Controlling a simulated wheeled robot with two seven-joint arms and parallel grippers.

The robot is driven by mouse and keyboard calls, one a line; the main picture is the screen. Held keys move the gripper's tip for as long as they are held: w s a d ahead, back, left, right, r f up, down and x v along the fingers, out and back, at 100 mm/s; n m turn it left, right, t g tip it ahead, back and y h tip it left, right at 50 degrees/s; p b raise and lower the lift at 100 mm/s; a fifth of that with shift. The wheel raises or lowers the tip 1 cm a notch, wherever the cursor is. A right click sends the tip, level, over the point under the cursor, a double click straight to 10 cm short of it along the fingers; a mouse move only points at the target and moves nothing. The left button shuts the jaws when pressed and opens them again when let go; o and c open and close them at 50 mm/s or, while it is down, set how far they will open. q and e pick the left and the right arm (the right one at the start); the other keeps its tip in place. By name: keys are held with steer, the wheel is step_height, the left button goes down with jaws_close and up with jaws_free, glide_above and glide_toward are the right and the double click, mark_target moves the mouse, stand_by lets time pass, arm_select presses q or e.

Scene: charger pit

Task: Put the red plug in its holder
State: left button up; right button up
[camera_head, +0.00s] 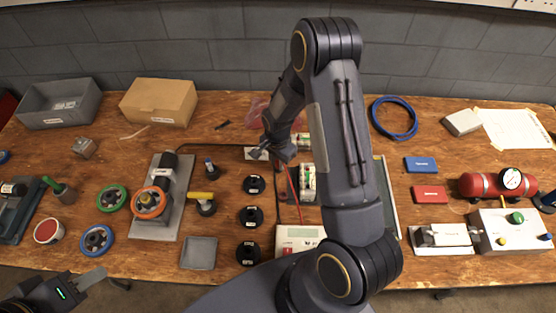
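My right arm crosses the middle of the view, and its gripper (264,151) points down over a small white plate (252,155) at the back of the workbench. Whether the fingers are open or shut on something cannot be made out. A red cable (291,184) runs from the charger (299,236) toward this gripper. I cannot make out the red plug itself or its holder; the gripper and arm cover much of that area. My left gripper (90,279) is at the bottom left, off the bench's front edge, only partly in frame; nothing is seen in it.
Battery cells (308,182) lie beside the red cable, partly behind my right arm. Black round spools (249,216) stand left of the charger. A red tank (484,186) is at right.

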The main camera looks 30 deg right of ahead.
steer(key=o, duration=0.5)
step_height(320, 180, up, 8)
steer(key=shift+f+b, duration=0.1)
steer(key=shift+b, duration=0.35)
stand_by(0.3)
